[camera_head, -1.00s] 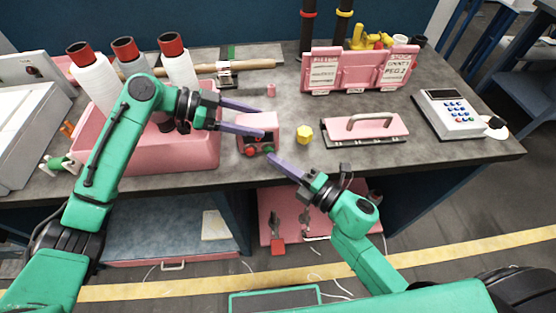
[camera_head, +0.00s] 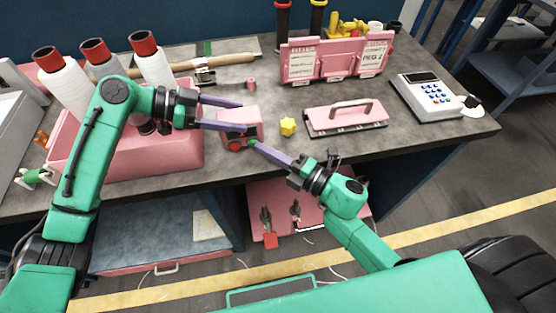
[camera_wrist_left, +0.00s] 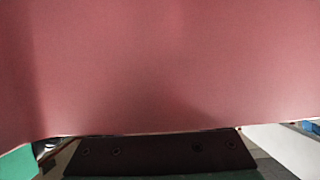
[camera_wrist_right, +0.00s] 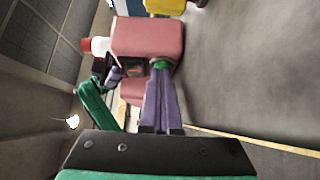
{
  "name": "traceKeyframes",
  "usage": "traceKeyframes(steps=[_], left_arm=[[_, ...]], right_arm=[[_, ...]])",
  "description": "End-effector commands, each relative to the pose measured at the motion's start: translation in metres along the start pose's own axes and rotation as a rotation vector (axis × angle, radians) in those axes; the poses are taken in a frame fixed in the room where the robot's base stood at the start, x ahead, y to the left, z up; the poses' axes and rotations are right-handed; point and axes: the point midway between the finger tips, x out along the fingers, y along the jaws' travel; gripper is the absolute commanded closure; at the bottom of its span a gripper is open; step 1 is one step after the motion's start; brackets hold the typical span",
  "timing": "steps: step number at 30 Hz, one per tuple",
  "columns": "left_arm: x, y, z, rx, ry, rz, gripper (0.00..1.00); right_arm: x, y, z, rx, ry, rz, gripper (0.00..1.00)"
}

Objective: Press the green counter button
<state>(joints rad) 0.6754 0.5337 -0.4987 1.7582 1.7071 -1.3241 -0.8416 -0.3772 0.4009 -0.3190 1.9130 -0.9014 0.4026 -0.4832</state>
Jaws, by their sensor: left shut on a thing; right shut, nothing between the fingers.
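The pink counter box (camera_head: 252,116) stands near the table's front edge. A red button (camera_head: 234,145) shows on its front face, and the green button (camera_head: 250,144) is to the right of it. My left gripper (camera_head: 245,116) is shut on the counter, and its pink side fills the left wrist view (camera_wrist_left: 160,70). My right gripper (camera_head: 257,146) is shut and empty, with its fingertips at the green button. In the right wrist view the tips overlap part of the green button (camera_wrist_right: 158,64). I cannot tell whether it is pressed in.
A yellow piece (camera_head: 288,127) lies right of the counter. A pink bin (camera_head: 180,150) with white spools stands left. A pink plate with a handle (camera_head: 345,117), a pink sign stand (camera_head: 335,62) and a keypad device (camera_head: 432,97) are on the right.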

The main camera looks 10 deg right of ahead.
Motion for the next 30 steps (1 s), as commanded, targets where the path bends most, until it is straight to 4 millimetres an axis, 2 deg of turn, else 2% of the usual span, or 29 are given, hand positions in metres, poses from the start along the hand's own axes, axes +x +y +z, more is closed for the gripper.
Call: traceKeyframes(steps=[1,6,12,30], left_arm=[[0.002,0.002,0.006,-0.007,-0.012,0.008,1.00],[0.001,0.001,0.007,-0.006,-0.015,0.005,1.00],[0.001,0.000,0.007,-0.006,-0.016,0.003,1.00],[0.000,-0.001,0.008,-0.004,-0.017,-0.002,1.00]], right_arm=[[-0.009,-0.002,0.001,0.002,-0.005,-0.005,1.00],[-0.042,-0.002,-0.004,0.005,0.002,-0.006,1.00],[-0.068,-0.002,-0.007,0.004,0.008,-0.005,1.00],[-0.073,-0.003,-0.009,0.006,0.010,-0.005,1.00]])
